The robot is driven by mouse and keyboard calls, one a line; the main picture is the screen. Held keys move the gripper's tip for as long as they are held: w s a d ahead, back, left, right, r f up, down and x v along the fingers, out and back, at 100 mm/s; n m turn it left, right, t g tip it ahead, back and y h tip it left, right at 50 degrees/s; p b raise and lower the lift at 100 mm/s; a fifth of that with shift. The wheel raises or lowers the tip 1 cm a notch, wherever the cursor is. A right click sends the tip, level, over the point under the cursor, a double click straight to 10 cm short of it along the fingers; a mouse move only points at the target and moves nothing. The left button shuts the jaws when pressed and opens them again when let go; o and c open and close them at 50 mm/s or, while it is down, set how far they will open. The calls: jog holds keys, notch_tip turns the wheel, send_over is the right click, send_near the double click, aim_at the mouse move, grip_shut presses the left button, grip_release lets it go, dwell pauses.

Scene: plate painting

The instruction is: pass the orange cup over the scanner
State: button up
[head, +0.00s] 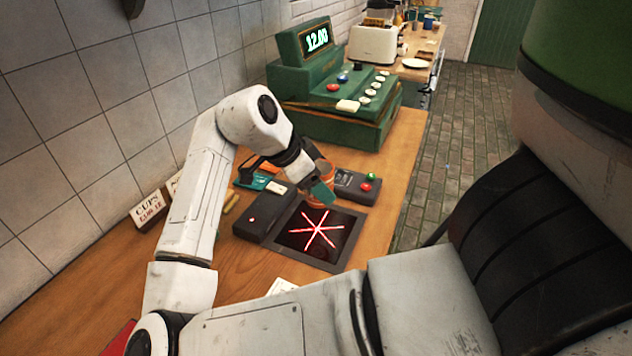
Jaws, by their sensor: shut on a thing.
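The orange cup (327,172) is in my gripper (318,184), partly hidden behind the teal finger and the wrist. My gripper is shut on the cup and holds it near the far edge of the scanner. The scanner (348,256) is a dark panel set in the wooden counter, with a glowing red star of lines on its glass. The cup appears to be raised above the counter, but its exact height is hard to tell.
A green cash register (300,79) showing 12.03 stands behind the scanner. A dark box (262,221) and a button box (357,186) flank the scanner. A cups price sign (149,210) stands by the tiled wall. A toaster (373,45) is farther back.

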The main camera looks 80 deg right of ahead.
jog(key=shift+r, duration=0.15)
jog(key=shift+r+p, duration=1.95)
jog(key=shift+r, duration=0.4)
